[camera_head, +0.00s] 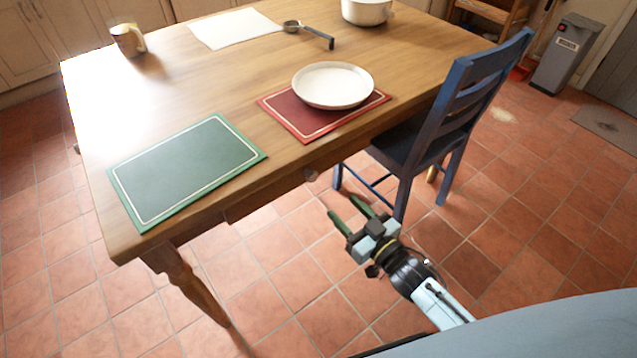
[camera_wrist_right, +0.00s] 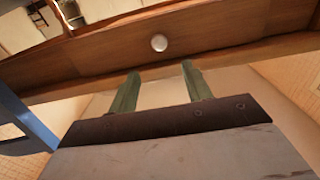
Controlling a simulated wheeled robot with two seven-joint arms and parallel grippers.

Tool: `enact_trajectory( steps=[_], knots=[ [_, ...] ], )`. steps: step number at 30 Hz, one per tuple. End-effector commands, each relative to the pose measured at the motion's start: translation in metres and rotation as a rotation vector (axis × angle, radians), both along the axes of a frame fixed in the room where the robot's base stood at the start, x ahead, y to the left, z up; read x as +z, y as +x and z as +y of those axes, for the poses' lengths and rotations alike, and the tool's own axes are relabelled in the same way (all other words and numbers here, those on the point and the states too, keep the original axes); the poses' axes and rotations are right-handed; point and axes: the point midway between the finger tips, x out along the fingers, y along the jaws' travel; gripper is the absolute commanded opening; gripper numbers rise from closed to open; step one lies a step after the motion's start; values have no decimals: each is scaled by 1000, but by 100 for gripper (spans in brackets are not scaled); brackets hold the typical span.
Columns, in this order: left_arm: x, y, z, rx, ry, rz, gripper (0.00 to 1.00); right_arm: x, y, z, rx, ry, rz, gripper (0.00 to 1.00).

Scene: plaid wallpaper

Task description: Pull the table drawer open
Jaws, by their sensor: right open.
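The wooden table (camera_head: 190,100) stands ahead, and its near apron shows below the tabletop edge. In the right wrist view, a small round pale knob (camera_wrist_right: 159,43) sits on the wooden drawer front (camera_wrist_right: 215,35). In the head view the knob (camera_head: 311,175) is small and dim under the table edge. The drawer looks flush with the apron. My right gripper (camera_head: 347,209) is open and empty, below and in front of the knob. Its two green fingers (camera_wrist_right: 157,82) point toward the knob, which lies beyond and between the tips, not touching. My left gripper is not in view.
A blue chair (camera_head: 440,130) stands close to the right of my right gripper. A green placemat (camera_head: 187,168), a red placemat (camera_head: 300,122) with a white plate (camera_head: 333,84), a mug (camera_head: 128,40), a ladle and a pot are on the table. The tiled floor before the table is clear.

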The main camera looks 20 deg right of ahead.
Motion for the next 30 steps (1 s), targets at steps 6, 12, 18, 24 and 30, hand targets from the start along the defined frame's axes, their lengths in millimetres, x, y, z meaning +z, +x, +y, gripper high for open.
enact_trajectory(
  steps=[6, 12, 18, 24, 30],
  knots=[
    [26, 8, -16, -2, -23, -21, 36, -2, 46, 16, 0, 1, -3, 49],
    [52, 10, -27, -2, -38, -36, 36, -1, 79, 28, -1, 0, -1, 49],
    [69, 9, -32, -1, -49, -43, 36, -2, 97, 35, -1, -1, 2, 49],
    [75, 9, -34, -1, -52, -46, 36, -1, 102, 37, -1, 0, 2, 49],
    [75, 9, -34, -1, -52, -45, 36, 0, 102, 37, -1, -1, 2, 49]
  ],
)
